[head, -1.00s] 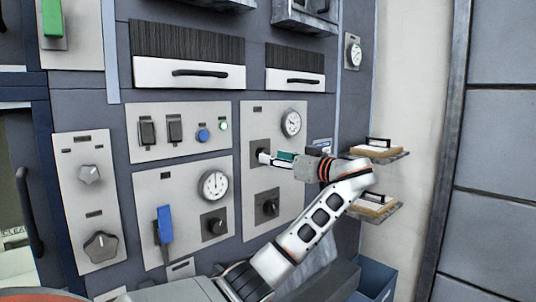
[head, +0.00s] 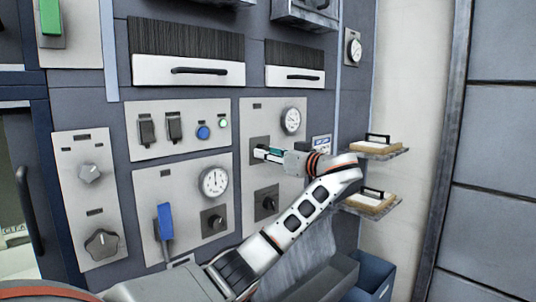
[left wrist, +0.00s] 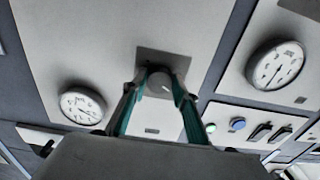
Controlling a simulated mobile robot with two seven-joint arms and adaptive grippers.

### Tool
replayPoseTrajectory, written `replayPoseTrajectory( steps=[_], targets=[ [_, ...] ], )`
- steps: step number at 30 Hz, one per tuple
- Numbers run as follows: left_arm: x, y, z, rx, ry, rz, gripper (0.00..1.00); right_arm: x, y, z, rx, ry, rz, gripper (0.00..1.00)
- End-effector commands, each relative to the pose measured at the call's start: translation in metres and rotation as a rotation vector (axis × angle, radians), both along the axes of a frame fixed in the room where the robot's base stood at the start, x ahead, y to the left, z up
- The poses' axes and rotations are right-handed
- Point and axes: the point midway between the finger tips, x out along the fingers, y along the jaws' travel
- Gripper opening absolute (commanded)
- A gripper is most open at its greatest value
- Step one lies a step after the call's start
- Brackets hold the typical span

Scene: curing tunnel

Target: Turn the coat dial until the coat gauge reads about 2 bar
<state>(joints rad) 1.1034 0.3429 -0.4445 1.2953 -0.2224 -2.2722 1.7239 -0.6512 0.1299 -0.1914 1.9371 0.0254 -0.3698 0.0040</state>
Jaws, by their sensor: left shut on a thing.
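My left gripper (head: 257,152) is at the upper dial on the right-hand panel, with its arm coming from below. In the left wrist view its teal fingers are closed around the sides of this round dark dial (left wrist: 160,83), which sits on a square dark plate. The round white gauge (head: 291,121) of the same panel is up and right of the dial; it also shows in the left wrist view (left wrist: 82,106). Its needle is too small to read surely. Panel labels are not legible, so I cannot confirm which dial is named coat. My right gripper is not in view.
A lower dial (head: 266,202) is below the held one. The panel to the left has another gauge (head: 214,182), a dial (head: 214,221) and a blue lever (head: 165,222). Two small shelves (head: 372,202) with brushes stick out at the right. A blue bin (head: 375,278) stands below.

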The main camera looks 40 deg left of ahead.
Motion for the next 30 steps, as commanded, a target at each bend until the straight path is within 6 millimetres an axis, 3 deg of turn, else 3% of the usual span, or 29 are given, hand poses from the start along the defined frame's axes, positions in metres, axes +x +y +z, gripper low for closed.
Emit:
replayPoseTrajectory(
  steps=[11, 30],
  targets=[
    [0.001, -0.001, -0.004, 0.009, 0.150, -0.004, 0.07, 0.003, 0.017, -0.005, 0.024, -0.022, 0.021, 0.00],
    [-0.001, -0.001, 0.001, 0.061, 0.740, -0.003, 0.07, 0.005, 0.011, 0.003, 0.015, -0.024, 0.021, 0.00]
  ],
)
